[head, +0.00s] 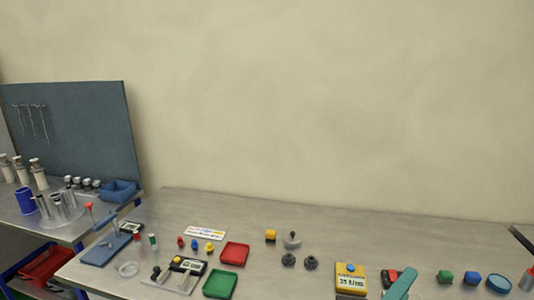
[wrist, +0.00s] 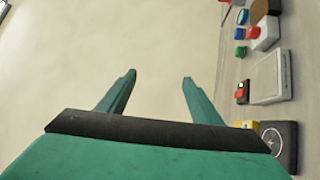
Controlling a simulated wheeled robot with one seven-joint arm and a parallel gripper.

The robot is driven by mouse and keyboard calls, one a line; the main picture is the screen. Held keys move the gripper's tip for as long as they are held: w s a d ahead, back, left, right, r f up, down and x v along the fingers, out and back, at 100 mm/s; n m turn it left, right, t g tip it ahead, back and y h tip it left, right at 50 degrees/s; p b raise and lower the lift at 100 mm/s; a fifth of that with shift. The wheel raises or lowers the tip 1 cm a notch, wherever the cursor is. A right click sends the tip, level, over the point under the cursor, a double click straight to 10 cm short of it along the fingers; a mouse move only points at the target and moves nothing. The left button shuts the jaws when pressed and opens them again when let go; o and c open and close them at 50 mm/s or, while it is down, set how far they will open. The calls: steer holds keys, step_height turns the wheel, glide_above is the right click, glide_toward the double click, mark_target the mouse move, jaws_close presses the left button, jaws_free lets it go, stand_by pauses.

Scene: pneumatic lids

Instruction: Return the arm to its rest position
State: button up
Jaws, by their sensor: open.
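My gripper (wrist: 158,80) fills the lower part of the wrist view. Its two teal fingers stand apart with nothing between them, only pale wall behind. The wrist view is turned on its side, with the bench (wrist: 262,50) and its objects along the right edge, clear of the fingers. In the head view a teal part at the bottom edge, right of the middle, looks like part of my gripper (head: 401,283). The rest of my arm is mostly out of the picture there.
A side bench with a grey pegboard (head: 75,130) stands left. The bench's back strip is mostly clear.

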steer(key=s+a+f+n+t+y, duration=0.2)
steer(key=s+a+f+t+y, duration=0.15)
steer(key=a+f+y, duration=0.5)
steer(key=s+a+f+n+t+y, duration=0.25)
steer(key=s+a+f+y, duration=0.2)
steer(key=a+f, duration=0.7)
steer(key=s+a+f+m+y, duration=0.1)
steer(key=s+a+f+m, duration=0.2)
steer(key=s, duration=0.4)
steer(key=s+a+f+m+g+y, duration=0.1)
steer(key=s+a+f+m, duration=0.2)
steer(key=s, duration=0.4)
steer(key=s+a+f+m+g+y, duration=0.1)
steer(key=s+a+f+m+y, duration=0.1)
steer(key=s, duration=0.5)
steer(key=shift+a+f+m, duration=0.6)
steer(key=shift+a+m, duration=0.4)
steer(key=shift+m, duration=0.25)
